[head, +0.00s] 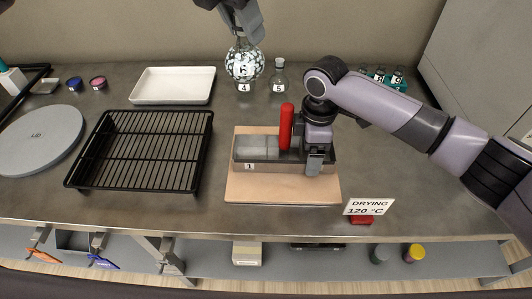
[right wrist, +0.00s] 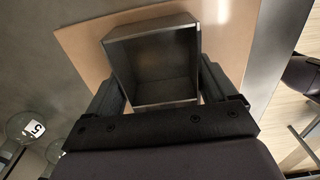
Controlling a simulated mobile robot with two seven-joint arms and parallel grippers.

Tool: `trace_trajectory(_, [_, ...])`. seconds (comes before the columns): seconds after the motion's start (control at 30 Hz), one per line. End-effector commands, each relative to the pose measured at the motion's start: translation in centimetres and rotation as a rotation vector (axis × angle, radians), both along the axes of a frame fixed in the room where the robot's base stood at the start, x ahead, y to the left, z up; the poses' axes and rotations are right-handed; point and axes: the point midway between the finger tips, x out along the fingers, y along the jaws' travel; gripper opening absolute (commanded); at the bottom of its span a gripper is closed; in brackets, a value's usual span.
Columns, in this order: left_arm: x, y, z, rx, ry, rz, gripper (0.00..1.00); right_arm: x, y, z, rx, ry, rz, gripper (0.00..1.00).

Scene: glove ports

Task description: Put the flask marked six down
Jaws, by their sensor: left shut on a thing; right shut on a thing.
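The flask marked six (head: 243,60) is a round flask with a mottled black-and-white pattern, in the head view at the back middle. My left gripper (head: 245,38) comes from the top edge and is shut on its neck. A label reading 4 shows just below it, its flask largely hidden, so I cannot tell whether the flask marked six touches anything beneath. My right gripper (head: 316,155) is shut on the right end of the grey metal box marked 1 (head: 285,168). In the right wrist view a dark open box (right wrist: 155,65) sits between the fingers.
A clear flask marked 5 (head: 279,78) stands just right of the flask marked six. A white tray (head: 172,86) and black wire rack (head: 140,150) lie left. A red cylinder (head: 286,127) stands upright at the box. A "DRYING 120 °C" sign (head: 369,207) stands at the front.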

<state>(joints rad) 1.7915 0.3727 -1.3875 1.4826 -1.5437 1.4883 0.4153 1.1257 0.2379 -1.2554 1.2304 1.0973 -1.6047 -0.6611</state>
Motion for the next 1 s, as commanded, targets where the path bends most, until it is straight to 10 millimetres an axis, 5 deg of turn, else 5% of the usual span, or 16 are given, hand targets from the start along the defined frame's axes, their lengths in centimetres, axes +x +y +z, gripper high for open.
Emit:
trace_trajectory(0.5, [-0.1, 0.0, -10.0, -0.01, 0.008, -0.67, 0.0, 0.0, 0.1, 0.1, 0.002, -0.002, 0.0, 0.42])
trace_trajectory(0.77, [-0.4, 0.1, -12.2, -0.008, 0.004, -0.807, 0.0, 0.0, 0.1, 0.1, 0.002, -0.002, 0.0, 0.42])
trace_trajectory(1.0, [-0.4, 0.1, -16.6, -0.007, 0.007, -0.816, 0.0, 0.0, 0.1, 0.1, 0.002, -0.002, 0.0, 0.42])
